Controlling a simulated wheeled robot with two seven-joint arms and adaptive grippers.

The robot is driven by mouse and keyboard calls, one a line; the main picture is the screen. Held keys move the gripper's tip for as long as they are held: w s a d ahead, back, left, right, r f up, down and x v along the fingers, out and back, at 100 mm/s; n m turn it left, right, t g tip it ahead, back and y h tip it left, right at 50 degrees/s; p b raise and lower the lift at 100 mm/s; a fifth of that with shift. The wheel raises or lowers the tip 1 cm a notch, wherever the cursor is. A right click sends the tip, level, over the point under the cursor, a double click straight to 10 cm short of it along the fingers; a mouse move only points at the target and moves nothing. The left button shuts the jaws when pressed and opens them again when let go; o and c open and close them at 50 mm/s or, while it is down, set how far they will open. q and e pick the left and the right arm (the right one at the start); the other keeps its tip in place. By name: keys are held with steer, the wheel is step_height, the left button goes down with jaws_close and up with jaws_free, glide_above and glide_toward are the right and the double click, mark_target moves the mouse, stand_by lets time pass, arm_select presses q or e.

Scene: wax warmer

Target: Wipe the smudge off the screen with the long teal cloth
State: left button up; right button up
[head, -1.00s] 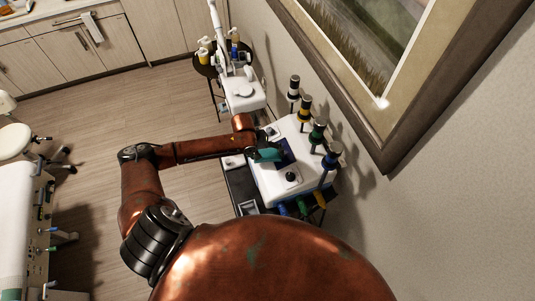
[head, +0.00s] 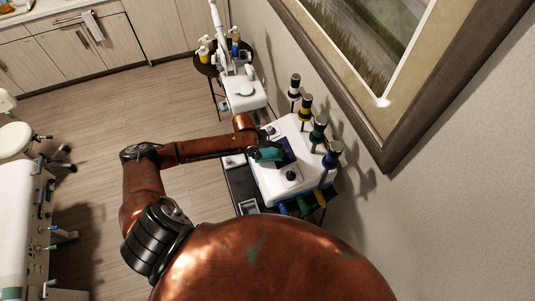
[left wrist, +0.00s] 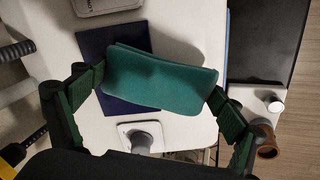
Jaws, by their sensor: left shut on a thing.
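The long teal cloth (head: 268,154) is in my left gripper, and it also shows in the left wrist view (left wrist: 160,80). My left gripper (left wrist: 156,84) is shut on it, with a green-padded finger at each end. The dark blue screen (left wrist: 103,43) is on the white wax warmer's sloping top, and it also shows in the head view (head: 287,152). The cloth lies over the screen's lower right part in the left wrist view; whether it touches, I cannot tell. I see no smudge on the bare part. My right gripper is not in view.
The white warmer (head: 269,183) has a dark knob (left wrist: 141,141) below the screen. Several dark-topped posts, one of them blue-banded (head: 331,157), stand along its wall side. A framed picture (head: 385,137) hangs close on the right. The floor (head: 95,120) to the left is open.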

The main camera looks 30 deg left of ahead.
mark_target(292, 148)
arm_select(q)
steer(key=shift+w+d+f, duration=0.15)
steer(key=shift+w+f, duration=0.05)
steer(key=shift+f, duration=0.4)
stand_by(0.8)
steer(key=shift+w+d+r, duration=0.3)
steer(key=shift+w+d, duration=0.15)
steer(key=shift+w+d+r+p, duration=0.35)
steer(key=shift+w+d, duration=0.25)
steer(key=shift+w, duration=0.1)
steer(key=shift+w+d+r+p, duration=0.25)
steer(key=shift+w+d+p, duration=0.1)
steer(key=shift+w+d, duration=0.3)
steer(key=shift+w, duration=0.1)
steer(key=shift+w+d+r, duration=0.3)
steer(key=shift+w+d, duration=0.15)
steer(key=shift+w+d+r+p, duration=0.3)
steer(key=shift+w+d, duration=0.3)
steer(key=shift+w, duration=0.1)
steer(key=shift+w+d+r+p, duration=0.3)
steer(key=shift+w+d, duration=0.3)
steer(key=shift+w, duration=0.05)
